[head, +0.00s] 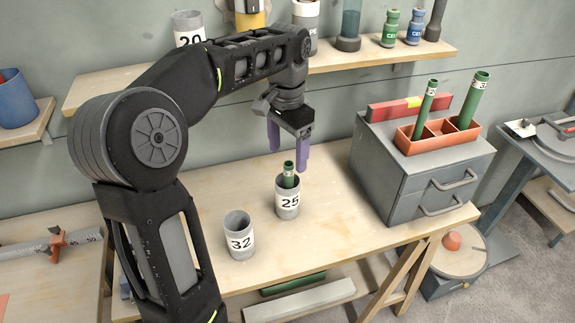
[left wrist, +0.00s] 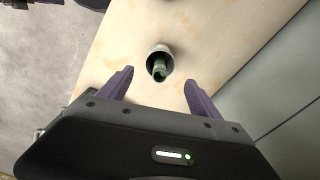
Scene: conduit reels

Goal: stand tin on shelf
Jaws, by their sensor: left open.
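A grey tin marked 25 (head: 288,206) stands upright on the wooden bench, with a green tube (head: 289,170) sticking up out of it. A second grey tin marked 32 (head: 240,240) stands to its left and looks empty. My left gripper (head: 288,160) is open, its purple fingers pointing down above the 25 tin, and holds nothing. In the left wrist view, a tin rim (left wrist: 163,50) with a green tube (left wrist: 159,71) shows ahead, between the fingertips. The wooden wall shelf (head: 395,56) is behind. My right gripper is not in view.
The shelf bears a tin marked 20 (head: 188,28), a yellow item (head: 250,14), and green (head: 390,28) and blue (head: 415,27) bottles. A grey drawer cabinet (head: 420,175) with an orange tray (head: 438,140) stands right of the tins. My arm hides part of the shelf.

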